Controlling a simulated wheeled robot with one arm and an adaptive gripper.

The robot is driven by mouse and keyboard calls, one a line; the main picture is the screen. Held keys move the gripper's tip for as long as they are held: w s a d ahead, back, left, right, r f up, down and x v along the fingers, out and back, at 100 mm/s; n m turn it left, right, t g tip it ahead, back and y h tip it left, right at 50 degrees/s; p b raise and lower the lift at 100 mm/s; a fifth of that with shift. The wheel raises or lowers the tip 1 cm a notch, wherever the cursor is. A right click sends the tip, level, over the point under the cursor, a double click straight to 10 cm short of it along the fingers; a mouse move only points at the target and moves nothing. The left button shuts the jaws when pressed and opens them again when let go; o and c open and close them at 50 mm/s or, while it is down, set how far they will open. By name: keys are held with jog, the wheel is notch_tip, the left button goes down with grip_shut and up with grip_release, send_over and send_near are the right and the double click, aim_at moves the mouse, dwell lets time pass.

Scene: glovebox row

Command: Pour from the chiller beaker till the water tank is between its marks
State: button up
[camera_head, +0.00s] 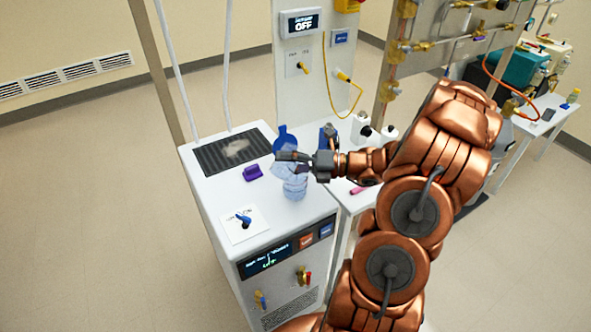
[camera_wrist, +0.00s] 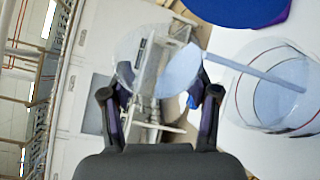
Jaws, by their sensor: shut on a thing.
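My gripper (camera_head: 291,160) is shut on the clear chiller beaker (camera_wrist: 128,52), above the chiller top. In the wrist view my gripper (camera_wrist: 160,95) has a finger on each side of the beaker. The beaker is tilted, with pale blue water (camera_wrist: 181,70) at its lip. A thin blue stream runs from it into the open, clear water tank (camera_wrist: 310,70). The tank also shows below my gripper in the head view (camera_head: 295,188). It holds blue water and has a red and a dark ring mark; I cannot tell the level against them.
The tank stands on the white chiller (camera_head: 215,190). A round blue lid (camera_head: 284,139) is behind it, a purple holder (camera_head: 252,172) to its left. A black grille (camera_head: 225,152) and a white pad with a blue item (camera_head: 243,222) are also on top. Bottles (camera_head: 360,127) stand on the right.

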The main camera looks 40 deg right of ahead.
jog(key=shift+f+m, duration=0.15)
jog(key=shift+m, duration=0.15)
dwell(0.8)
jog(key=shift+r+m+t+y+p, duration=0.3)
jog(key=shift+m+p, duration=0.1)
jog(key=shift+p, duration=1.05)
jog(key=shift+f+b, duration=0.35)
jog(key=shift+b, duration=0.4)
jog(key=shift+n+b, duration=0.3)
jog(key=shift+b, duration=0.4)
jog(key=shift+f+b, duration=0.15)
jog(key=shift+b, duration=0.2)
